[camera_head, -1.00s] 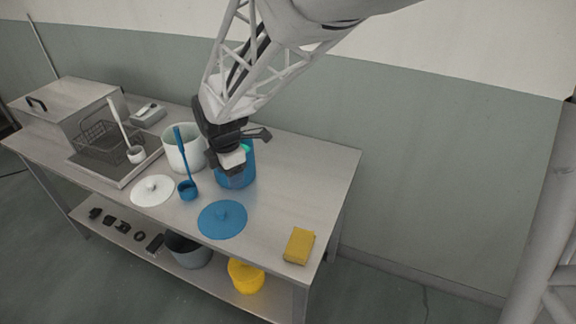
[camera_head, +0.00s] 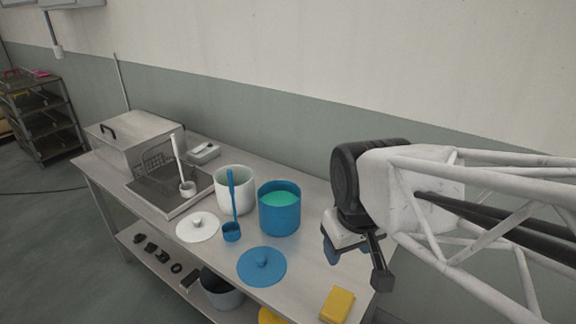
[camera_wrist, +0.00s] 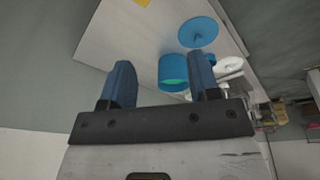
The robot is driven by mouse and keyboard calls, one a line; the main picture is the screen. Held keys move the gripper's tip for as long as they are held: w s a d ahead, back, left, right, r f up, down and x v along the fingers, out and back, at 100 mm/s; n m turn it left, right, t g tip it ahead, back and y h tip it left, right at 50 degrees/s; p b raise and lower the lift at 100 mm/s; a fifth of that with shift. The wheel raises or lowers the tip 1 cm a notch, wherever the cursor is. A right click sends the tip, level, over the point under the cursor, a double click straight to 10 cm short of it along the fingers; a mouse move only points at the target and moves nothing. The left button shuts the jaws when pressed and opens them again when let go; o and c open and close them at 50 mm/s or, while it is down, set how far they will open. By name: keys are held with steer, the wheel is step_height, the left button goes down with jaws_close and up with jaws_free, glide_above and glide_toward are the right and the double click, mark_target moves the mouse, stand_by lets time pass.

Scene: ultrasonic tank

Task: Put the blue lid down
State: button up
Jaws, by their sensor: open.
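The blue lid (camera_head: 262,266) lies flat on the steel table, knob up, in front of the blue pot. It also shows in the wrist view (camera_wrist: 199,33). The blue pot (camera_head: 279,213) stands uncovered with teal liquid inside, and shows in the wrist view (camera_wrist: 172,75) beyond my fingers. My gripper (camera_head: 345,252) is to the right of the pot and lid, above the table's right end, apart from both. In the wrist view my gripper (camera_wrist: 163,85) has its two blue fingers spread, with nothing held between them.
A white pot (camera_head: 233,192), a white lid (camera_head: 198,227) and a blue ladle (camera_head: 231,232) stand left of the blue pot. A yellow sponge (camera_head: 337,304) lies near the front right edge. A tank (camera_head: 135,140) and basket are at the far left. The table's right end is mostly clear.

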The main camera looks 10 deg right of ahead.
steer(key=shift+s+d+r+m, duration=0.1)
steer(key=shift+s+d+m, duration=0.05)
steer(key=shift+s+m, duration=0.45)
steer(key=shift+s+d+m, duration=0.15)
steer(key=shift+s+m, duration=0.35)
steer(key=shift+s, duration=0.1)
